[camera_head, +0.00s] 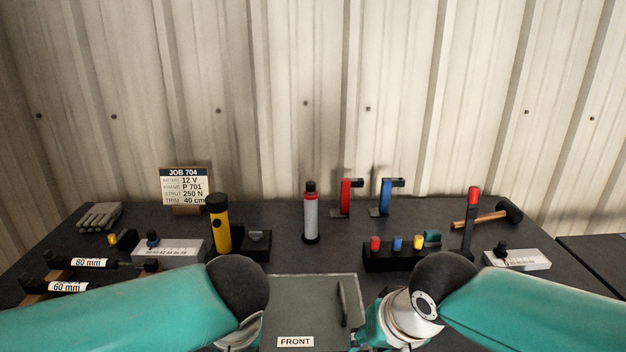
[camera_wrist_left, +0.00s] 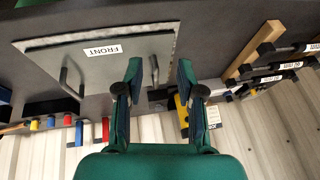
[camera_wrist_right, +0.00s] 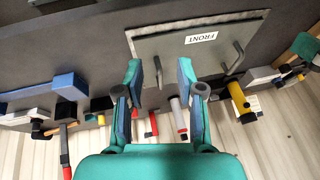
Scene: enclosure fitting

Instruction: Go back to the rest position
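A grey panel labelled FRONT (camera_head: 310,300) lies on the dark bench, with one upright dark handle (camera_head: 342,302) in clear view; my left arm covers its left side in the head view. Both handles show in the left wrist view, on the panel (camera_wrist_left: 110,50). My left gripper (camera_wrist_left: 160,75) is open and empty; one handle (camera_wrist_left: 155,70) appears between its fingers but looks beyond them. My right gripper (camera_wrist_right: 158,75) is open and empty; the other handle (camera_wrist_right: 160,73) appears between its fingers, apparently ungripped. In the head view the right gripper (camera_head: 370,330) is partly hidden by my arm.
Behind the panel stand a yellow flashlight (camera_head: 221,225), a grey cylinder (camera_head: 311,215), red (camera_head: 347,196) and blue (camera_head: 386,194) clamp-like tools and a block with coloured caps (camera_head: 400,258). A hammer (camera_head: 490,216) lies right; labelled struts (camera_head: 95,263) lie left. A job card (camera_head: 184,187) stands at the back.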

